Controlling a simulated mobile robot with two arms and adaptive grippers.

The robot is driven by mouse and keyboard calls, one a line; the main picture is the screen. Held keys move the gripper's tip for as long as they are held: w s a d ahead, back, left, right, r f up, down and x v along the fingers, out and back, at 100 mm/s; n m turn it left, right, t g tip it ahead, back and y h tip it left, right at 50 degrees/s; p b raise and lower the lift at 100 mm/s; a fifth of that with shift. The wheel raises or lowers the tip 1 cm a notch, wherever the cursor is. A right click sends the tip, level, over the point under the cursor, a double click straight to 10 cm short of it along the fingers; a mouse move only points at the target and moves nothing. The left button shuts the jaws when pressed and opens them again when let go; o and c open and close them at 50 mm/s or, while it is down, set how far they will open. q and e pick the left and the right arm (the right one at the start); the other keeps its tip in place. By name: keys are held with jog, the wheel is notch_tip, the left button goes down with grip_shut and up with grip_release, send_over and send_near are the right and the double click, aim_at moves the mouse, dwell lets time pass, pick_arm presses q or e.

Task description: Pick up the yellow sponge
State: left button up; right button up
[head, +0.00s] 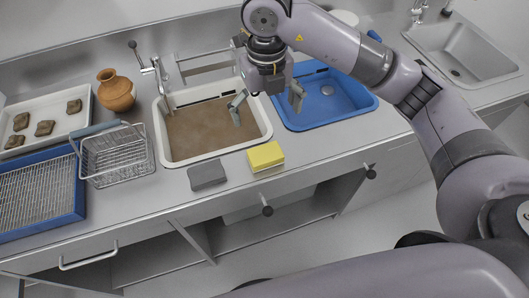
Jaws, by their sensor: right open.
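The yellow sponge (265,156) lies on the grey counter (310,150) near its front edge, in front of the white-rimmed basin. My right gripper (266,106) is open and empty. Its fingers point down and are spread over the area between the white-rimmed basin and the blue basin, behind the sponge in the picture. It is apart from the sponge. My left gripper is out of the picture.
A grey block (207,175) lies left of the sponge. The white-rimmed basin (165,145) holds brown contents, and a blue basin (322,100) stands right of it. A wire basket (117,155), clay jar (116,91), sherd tray (86,100) and blue-framed rack (79,195) are left. The counter right of the sponge is clear.

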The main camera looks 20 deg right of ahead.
jog(key=p, duration=0.2)
send_over(265, 153)
jog(key=f, duration=1)
jog(key=shift+w+d, duration=0.15)
jog(key=shift+w, duration=0.1)
jog(key=f, duration=0.1)
jog(key=f+p, duration=0.1)
jog(key=f, duration=0.1)
jog(key=f+p, duration=0.1)
jog(key=f, duration=0.1)
jog(key=shift+s, duration=0.25)
jog(key=shift+f, duration=0.15)
jog(key=shift+c, duration=0.4)
jog(key=c, duration=1)
jog(key=shift+w+r, duration=0.1)
jog(key=shift+r, duration=0.65)
notch_tip(265, 153, up, 19)
jog(key=b, duration=0.2)
jog(key=shift+f+b, duration=0.2)
jog(key=shift+b, duration=0.1)
